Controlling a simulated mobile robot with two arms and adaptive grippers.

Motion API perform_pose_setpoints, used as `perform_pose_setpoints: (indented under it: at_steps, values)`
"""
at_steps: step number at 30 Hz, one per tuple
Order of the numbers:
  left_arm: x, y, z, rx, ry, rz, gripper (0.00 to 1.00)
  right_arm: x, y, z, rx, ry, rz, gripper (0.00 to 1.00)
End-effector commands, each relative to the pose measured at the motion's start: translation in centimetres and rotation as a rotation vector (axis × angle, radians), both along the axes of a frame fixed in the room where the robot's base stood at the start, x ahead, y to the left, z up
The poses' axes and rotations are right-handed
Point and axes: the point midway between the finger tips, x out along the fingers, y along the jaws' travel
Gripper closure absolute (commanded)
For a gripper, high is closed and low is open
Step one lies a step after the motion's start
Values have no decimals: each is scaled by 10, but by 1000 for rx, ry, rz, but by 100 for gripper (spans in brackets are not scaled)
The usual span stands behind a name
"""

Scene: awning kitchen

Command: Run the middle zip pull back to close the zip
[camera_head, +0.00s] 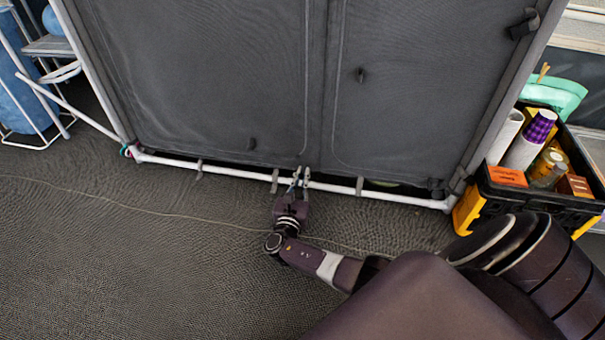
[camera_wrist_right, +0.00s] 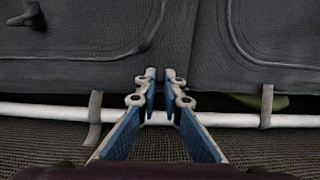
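The dark grey awning wall (camera_head: 225,75) has a vertical seam band (camera_head: 330,85) between two panels, with curved stitched lines beside it. Small dark tabs hang on the wall: one on the right panel (camera_head: 361,75) and one low on the left panel (camera_head: 251,144). I cannot tell which is the middle zip pull. My right gripper (camera_head: 301,174) is at the bottom edge of the wall, just left of the seam band, over the white rail. In the wrist view its fingertips (camera_wrist_right: 161,76) stand a narrow gap apart, with nothing visible between them. My left gripper is out of view.
A white rail (camera_head: 235,174) with grey straps runs along the wall's foot. A black-and-yellow crate (camera_head: 530,196) with cups and boxes stands at right. A white-framed rack (camera_head: 50,90) stands at left. A thin cord (camera_head: 130,208) crosses the open floor.

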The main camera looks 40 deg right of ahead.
Motion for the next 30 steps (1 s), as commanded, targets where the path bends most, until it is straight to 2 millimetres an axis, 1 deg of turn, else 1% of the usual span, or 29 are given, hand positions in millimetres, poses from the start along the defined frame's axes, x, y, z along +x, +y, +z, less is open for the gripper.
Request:
perform_pose_setpoints:
  at_steps: [1, 5, 17, 23, 30]
  values:
    - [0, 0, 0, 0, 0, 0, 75, -2, 0, -5, 6, 9, 0, 88]
    - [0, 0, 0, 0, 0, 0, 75, -2, 0, -4, 5, 8, 0, 75]
    - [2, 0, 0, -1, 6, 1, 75, -1, -1, 1, 3, 4, -1, 75]
    - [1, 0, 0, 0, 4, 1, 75, -1, 0, 18, 4, 2, 0, 75]
    - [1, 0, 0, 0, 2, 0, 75, -1, 0, 51, 5, 2, 1, 75]
